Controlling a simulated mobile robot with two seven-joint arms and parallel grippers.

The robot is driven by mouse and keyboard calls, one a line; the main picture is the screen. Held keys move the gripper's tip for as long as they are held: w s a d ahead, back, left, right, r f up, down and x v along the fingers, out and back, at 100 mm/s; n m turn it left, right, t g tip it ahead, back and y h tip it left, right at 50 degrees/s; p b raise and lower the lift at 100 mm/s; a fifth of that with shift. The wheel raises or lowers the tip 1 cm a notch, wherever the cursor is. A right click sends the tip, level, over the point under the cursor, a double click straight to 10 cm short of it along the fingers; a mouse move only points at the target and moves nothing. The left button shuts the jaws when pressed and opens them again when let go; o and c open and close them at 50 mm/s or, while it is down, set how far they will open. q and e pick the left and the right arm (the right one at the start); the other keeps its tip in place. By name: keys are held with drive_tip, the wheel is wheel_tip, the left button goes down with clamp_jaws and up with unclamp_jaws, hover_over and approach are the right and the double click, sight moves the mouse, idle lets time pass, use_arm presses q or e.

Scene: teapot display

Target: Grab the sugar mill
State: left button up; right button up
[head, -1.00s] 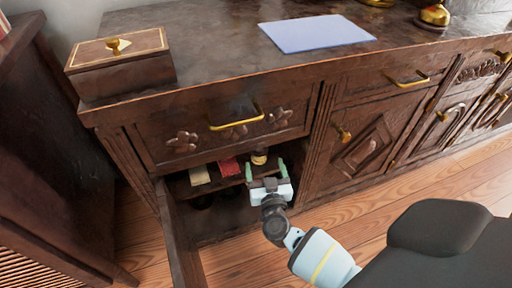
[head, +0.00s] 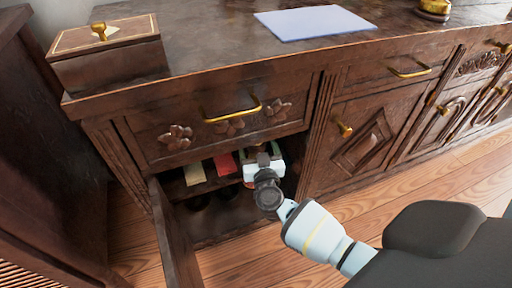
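In the head view, my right gripper (head: 263,158) reaches into the open cabinet compartment below the left drawer, at its upper shelf. Its fingers point away from me, and the hand hides most of them, so I cannot tell how far apart they are. A small jar with a yellowish band and dark top, possibly the sugar mill, showed there earlier. The gripper now covers that spot, so I cannot tell whether they touch. My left gripper is out of view.
A pale yellow item (head: 194,174) and a red item (head: 225,165) sit on the shelf left of the gripper. The open cabinet door (head: 175,235) stands at the left. A wooden box (head: 108,50) and a bluish sheet (head: 314,22) lie on top.

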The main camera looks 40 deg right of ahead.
drive_tip(key=shift+w+d, duration=0.15)
drive_tip(key=shift+w, duration=0.2)
drive_tip(key=c, duration=1.3)
drive_tip(key=shift+r, duration=0.15)
